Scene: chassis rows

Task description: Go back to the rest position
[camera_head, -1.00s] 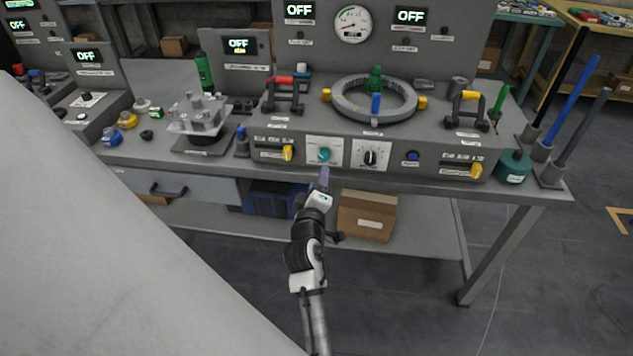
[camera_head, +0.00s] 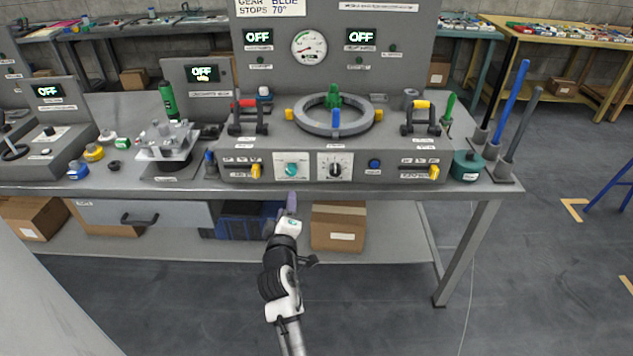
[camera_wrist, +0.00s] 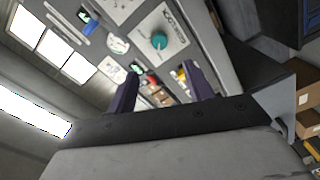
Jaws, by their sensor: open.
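My gripper (camera_head: 292,203) is in front of the bench, just below its front edge in the head view, pointing toward the control panel. In the wrist view its two dark fingers (camera_wrist: 158,88) stand apart with nothing between them. The teal knob (camera_head: 292,170) on its white plate is on the panel beyond the fingertips, and it also shows in the wrist view (camera_wrist: 159,41). The fingers are apart from the knob. My forearm runs down toward the bottom of the head view.
The workbench (camera_head: 340,195) carries a grey ring (camera_head: 310,124), a black dial (camera_head: 336,170), yellow switches and a teal container (camera_head: 467,165). Blue and grey rods stand at its right end. A cardboard box (camera_head: 338,228) sits on the lower shelf. The floor at right is open.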

